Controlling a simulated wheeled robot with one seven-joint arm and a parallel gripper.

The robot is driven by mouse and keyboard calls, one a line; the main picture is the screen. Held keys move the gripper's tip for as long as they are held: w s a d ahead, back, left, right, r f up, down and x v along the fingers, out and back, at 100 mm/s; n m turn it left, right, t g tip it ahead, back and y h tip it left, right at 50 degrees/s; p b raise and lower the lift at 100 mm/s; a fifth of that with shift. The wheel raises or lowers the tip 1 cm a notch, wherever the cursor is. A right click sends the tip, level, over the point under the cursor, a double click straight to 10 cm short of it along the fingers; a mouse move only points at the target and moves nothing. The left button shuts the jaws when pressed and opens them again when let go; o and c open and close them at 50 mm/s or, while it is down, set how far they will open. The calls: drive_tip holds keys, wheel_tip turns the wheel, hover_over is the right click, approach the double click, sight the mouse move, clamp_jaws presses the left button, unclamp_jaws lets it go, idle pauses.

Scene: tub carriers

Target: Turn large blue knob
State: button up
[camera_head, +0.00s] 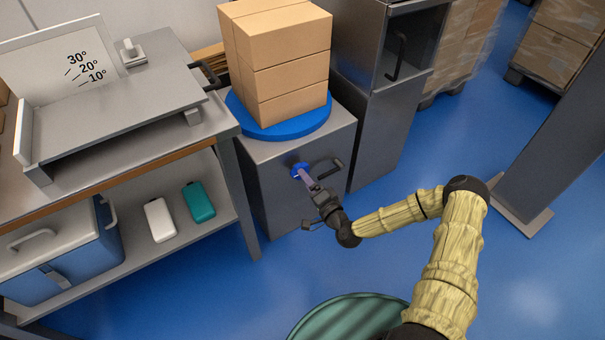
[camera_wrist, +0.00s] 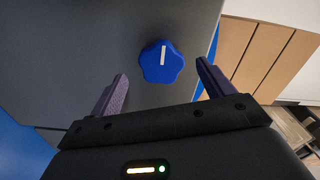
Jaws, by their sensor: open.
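The large blue knob (camera_wrist: 161,62) sits on the grey face of a metal cabinet (camera_head: 285,200). It is lobed, with a white line mark on its front. In the head view the knob (camera_head: 299,169) shows near the tip of my gripper, which partly covers it. My gripper (camera_wrist: 162,88) is open, with one finger to the lower left of the knob and one to the right in the wrist view. The knob lies just beyond the fingertips and between their lines; I see no contact.
A blue round turntable (camera_head: 280,131) with stacked cardboard boxes (camera_head: 285,50) tops the cabinet. A black handle (camera_head: 325,169) is just right of the knob. A workbench (camera_head: 130,165) stands left, a tall grey cabinet (camera_head: 375,110) right.

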drive_tip(key=p+v, duration=0.2)
drive_tip(key=v, duration=1)
drive_tip(key=shift+s+d+p, duration=0.15)
drive_tip(key=shift+s+p, duration=0.1)
drive_tip(key=shift+p, duration=0.1)
drive_tip(key=s+d+r+n+g+h, duration=0.2)
drive_tip(key=d+r+n+g+h, duration=0.65)
drive_tip(key=r+g, duration=0.2)
drive_tip(key=s+r+g, duration=0.1)
drive_tip(key=s+r, duration=0.4)
drive_tip(key=r, duration=0.3)
drive_tip(key=s+r+g+h+p, duration=0.1)
drive_tip(key=s+r, duration=0.4)
drive_tip(key=r, duration=0.2)
drive_tip(key=shift+s+r+m, duration=0.25)
drive_tip(key=shift+r+m, duration=0.1)
drive_tip(key=shift+m, duration=0.1)
